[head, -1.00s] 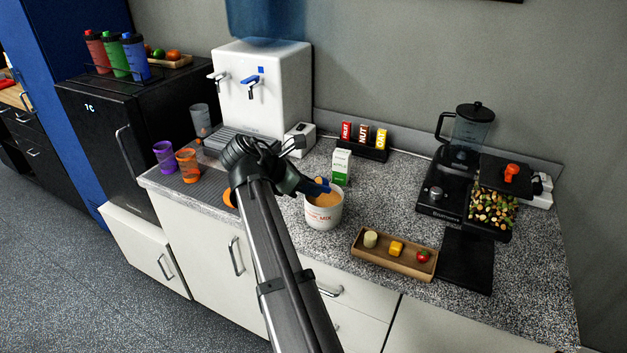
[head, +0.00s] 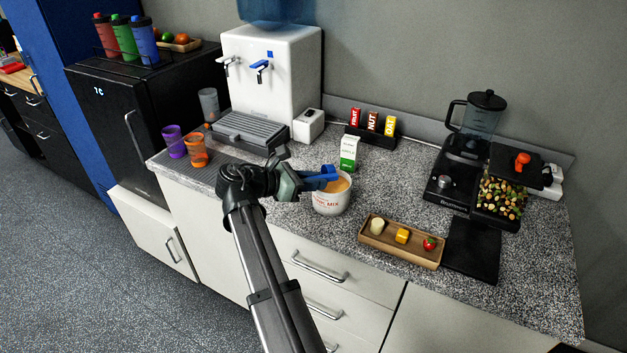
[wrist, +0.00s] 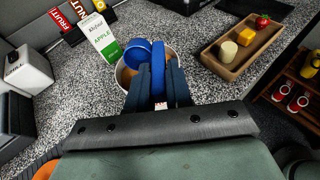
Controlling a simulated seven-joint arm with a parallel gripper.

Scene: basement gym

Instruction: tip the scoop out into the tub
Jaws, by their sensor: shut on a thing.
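My gripper (head: 305,182) is shut on the handle of a blue scoop (head: 327,173). The scoop also shows in the wrist view (wrist: 139,53), with its round bowl past the fingertips, over the tub opening. The tub (head: 331,204) is a white round container with red lettering, standing upright on the counter. Orange-tan powder (head: 338,185) shows inside it. In the wrist view the scoop bowl and my fingers hide part of the tub (wrist: 119,75). Whether the scoop holds any powder cannot be seen.
A green and white carton (head: 349,154) stands behind the tub. A wooden tray (head: 401,254) with small food pieces lies to its right. Orange (head: 197,150) and purple (head: 174,141) cups stand to the left. A blender (head: 475,130) stands at the right.

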